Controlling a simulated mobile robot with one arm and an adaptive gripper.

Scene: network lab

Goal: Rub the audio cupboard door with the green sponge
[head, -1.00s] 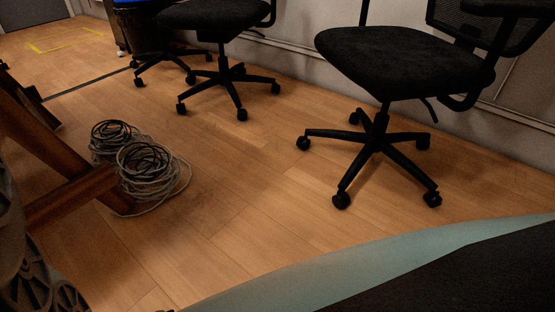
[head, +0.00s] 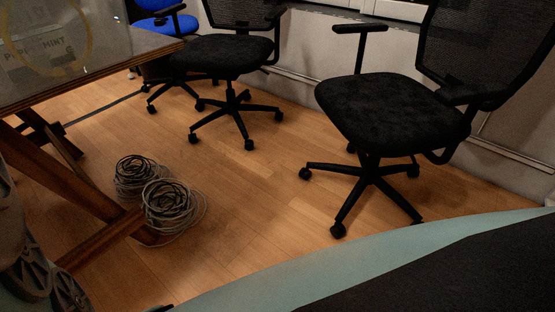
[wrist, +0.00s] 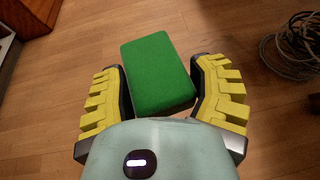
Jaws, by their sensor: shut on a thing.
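The green sponge (wrist: 157,73) is a green block between the two yellow ridged fingers of my gripper (wrist: 163,88) in the wrist view. My gripper is shut on it and holds it over the wooden floor. The audio cupboard door is not recognisable in either view. My gripper's fingers and the sponge do not show in the head view.
Two coils of grey cable (head: 172,205) lie on the floor by the wooden legs of a table (head: 110,72) at the left. Black office chairs (head: 385,110) stand along the wall. The floor (head: 250,205) between cables and chairs is clear.

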